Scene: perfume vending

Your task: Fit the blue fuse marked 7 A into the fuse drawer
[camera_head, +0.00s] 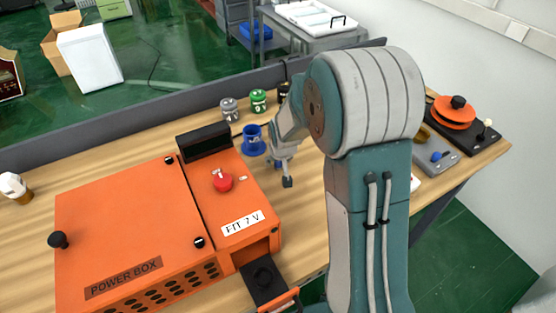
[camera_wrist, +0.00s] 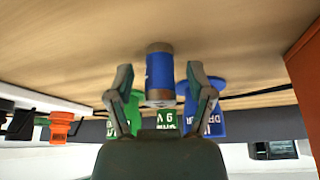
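A blue cylinder with metal ends (camera_wrist: 160,72), which looks like the blue fuse, shows between the fingers in the wrist view. No marking is readable on it, and I cannot make it out in the head view. My gripper (camera_wrist: 160,80) is open, with a gap on either side of the cylinder. In the head view my gripper (camera_head: 287,172) hangs over the table, right of the orange power box (camera_head: 130,222). The fuse drawer (camera_head: 262,278) sticks out open at the box's front right, with a black inside. A label beginning "FIT 7" (camera_head: 243,223) sits above it.
A flared blue item (camera_head: 252,139) stands just left of my gripper. Grey (camera_head: 229,109) and green (camera_head: 258,101) containers stand behind. The box top carries a red knob (camera_head: 222,181). A device with an orange disc (camera_head: 453,113) sits far right. Bare wood (camera_head: 300,210) lies right of the box.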

